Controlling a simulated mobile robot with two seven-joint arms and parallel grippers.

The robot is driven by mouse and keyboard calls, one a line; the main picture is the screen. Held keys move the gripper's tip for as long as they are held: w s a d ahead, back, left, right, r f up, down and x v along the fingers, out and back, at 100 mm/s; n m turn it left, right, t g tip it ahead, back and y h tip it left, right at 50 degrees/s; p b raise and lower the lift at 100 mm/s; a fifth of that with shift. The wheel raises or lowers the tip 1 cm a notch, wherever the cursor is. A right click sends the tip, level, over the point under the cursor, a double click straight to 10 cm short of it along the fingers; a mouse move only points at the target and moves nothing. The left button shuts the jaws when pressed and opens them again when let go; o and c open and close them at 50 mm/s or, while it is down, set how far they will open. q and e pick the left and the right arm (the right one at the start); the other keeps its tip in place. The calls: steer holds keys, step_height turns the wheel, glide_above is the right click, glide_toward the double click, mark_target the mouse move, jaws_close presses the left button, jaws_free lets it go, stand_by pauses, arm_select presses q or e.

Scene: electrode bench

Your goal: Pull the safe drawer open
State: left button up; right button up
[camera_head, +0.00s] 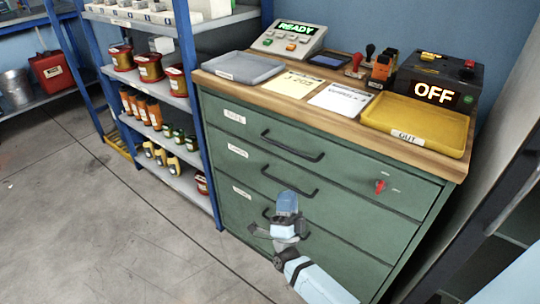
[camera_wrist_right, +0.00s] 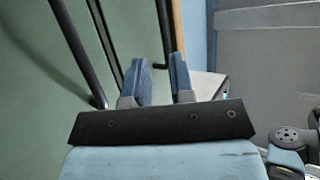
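A green cabinet (camera_head: 330,212) has three stacked drawers, all closed, each with a black bar handle: top handle (camera_head: 292,148), middle handle (camera_head: 290,184) and a bottom handle (camera_head: 268,214) partly hidden by my gripper. The small white drawer labels are too blurred to read, so I cannot tell which is the safe drawer. A red knob (camera_head: 380,185) sits at the top drawer's right. My right gripper (camera_head: 287,202) is in front of the lower drawers. In the right wrist view its blue fingers (camera_wrist_right: 163,80) are apart, with no object seen gripped; black handles (camera_wrist_right: 80,55) show beyond. My left gripper is out of view.
The wooden top holds a grey tray (camera_head: 243,67), a yellow tray (camera_head: 418,122), papers, stamps, a READY console (camera_head: 290,40) and an OFF box (camera_head: 440,80). A blue-framed shelf (camera_head: 190,85) with jars adjoins at left. The floor in front is clear.

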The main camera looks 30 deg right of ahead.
mark_target(288, 149)
steer(key=b+x, duration=0.1)
steer(key=x, duration=1.2)
steer(key=shift+d+r, duration=0.1)
steer(key=shift+r, duration=0.15)
steer(key=shift+c, duration=0.4)
jaws_close()
